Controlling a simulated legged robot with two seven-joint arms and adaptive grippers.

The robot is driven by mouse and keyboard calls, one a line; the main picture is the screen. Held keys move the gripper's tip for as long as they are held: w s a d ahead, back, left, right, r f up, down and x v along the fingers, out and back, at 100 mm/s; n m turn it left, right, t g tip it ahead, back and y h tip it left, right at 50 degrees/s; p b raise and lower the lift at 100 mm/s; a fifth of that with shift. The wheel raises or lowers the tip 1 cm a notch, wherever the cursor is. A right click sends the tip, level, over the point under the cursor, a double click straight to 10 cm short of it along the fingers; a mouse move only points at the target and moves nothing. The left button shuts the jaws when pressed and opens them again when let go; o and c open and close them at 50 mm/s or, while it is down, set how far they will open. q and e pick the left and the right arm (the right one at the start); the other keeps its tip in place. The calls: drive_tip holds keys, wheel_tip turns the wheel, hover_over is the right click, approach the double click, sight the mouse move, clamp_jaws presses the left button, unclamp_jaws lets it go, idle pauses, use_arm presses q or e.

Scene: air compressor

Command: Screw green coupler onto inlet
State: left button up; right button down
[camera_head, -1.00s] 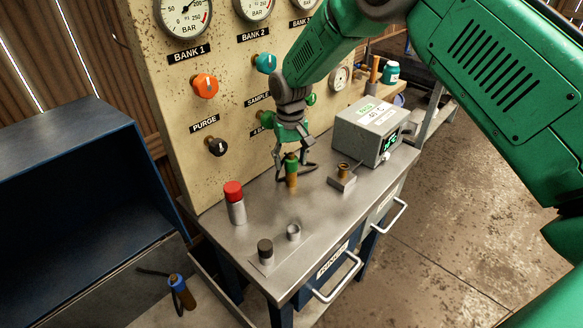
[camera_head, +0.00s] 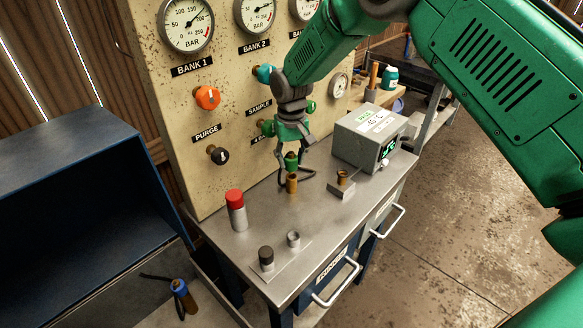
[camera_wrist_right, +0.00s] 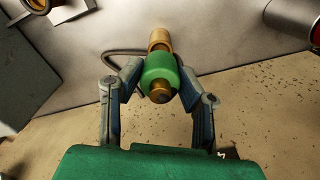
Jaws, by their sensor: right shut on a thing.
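The green coupler (camera_head: 291,162) is upright at the middle of the metal bench, with a brass lower part (camera_head: 292,184) below its green collar. A dark hose curves beside it. My right gripper (camera_head: 290,153) comes from above, its fingers shut on the green collar. In the right wrist view, the right gripper (camera_wrist_right: 160,82) has a finger on each side of the green coupler (camera_wrist_right: 160,70), with brass showing at both ends. A brass fitting on a small metal block (camera_head: 342,183), which looks like the inlet, stands to the right, apart from the coupler. My left gripper is not in view.
A grey box with a green display (camera_head: 367,135) stands behind the block. A red-capped can (camera_head: 236,212) and two small cylinders on a plate (camera_head: 277,263) are at the left and front. The gauge panel (camera_head: 225,110) rises close behind. A blue coupler (camera_head: 181,294) lies lower left.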

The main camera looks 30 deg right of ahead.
sight(292, 157)
drive_tip(key=shift+r+p, duration=1.4)
drive_tip(key=shift+r, duration=0.55)
drive_tip(key=shift+f, duration=0.1)
drive_tip(key=shift+d, duration=0.1)
drive_tip(key=s+d+p, duration=0.4)
drive_tip(key=s+d, duration=0.2)
drive_tip(key=d, duration=0.6)
drive_tip(key=shift+s+d, duration=0.2)
drive_tip(key=shift+d, duration=0.1)
drive_tip(key=shift+f, duration=0.1)
drive_tip(key=shift+f+b, duration=0.75)
drive_tip(key=shift+f, duration=0.7)
